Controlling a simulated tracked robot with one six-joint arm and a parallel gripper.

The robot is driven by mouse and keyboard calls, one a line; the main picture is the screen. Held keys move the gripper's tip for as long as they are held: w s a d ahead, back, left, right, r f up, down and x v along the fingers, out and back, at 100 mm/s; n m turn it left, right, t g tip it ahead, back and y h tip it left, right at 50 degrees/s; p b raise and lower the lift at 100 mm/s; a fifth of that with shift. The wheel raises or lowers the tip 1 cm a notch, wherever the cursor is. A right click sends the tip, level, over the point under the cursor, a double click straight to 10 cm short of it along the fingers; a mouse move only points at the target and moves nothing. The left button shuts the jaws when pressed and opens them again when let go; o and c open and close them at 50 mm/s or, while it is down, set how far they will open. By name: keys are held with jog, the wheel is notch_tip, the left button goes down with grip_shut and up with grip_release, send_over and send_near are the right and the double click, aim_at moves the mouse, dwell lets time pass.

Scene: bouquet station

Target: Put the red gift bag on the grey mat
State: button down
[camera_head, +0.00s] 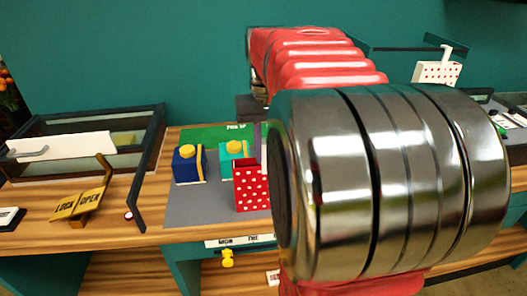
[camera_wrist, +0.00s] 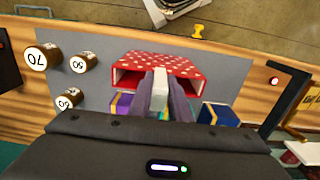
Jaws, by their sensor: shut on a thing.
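The red gift bag with white dots (camera_head: 252,187) is upright over the right part of the grey mat (camera_head: 195,208), in front of a teal box. I cannot tell whether the bag's base touches the mat. In the head view my arm hides most of my gripper and the area to the right.
A navy box (camera_head: 188,164) and a teal box (camera_head: 234,158) with yellow tops stand behind the bag. Several numbered brown cylinders (camera_wrist: 42,57) stand left in the wrist view. A Lock/Open sign (camera_head: 80,204) and dark frame stand left. A white dotted bag (camera_head: 436,73) is far right.

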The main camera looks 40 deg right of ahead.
jog(key=c, duration=1.6)
grip_release()
jog(key=shift+f, duration=0.1)
jog(key=shift+c, duration=0.2)
notch_tip(320, 180, up, 12)
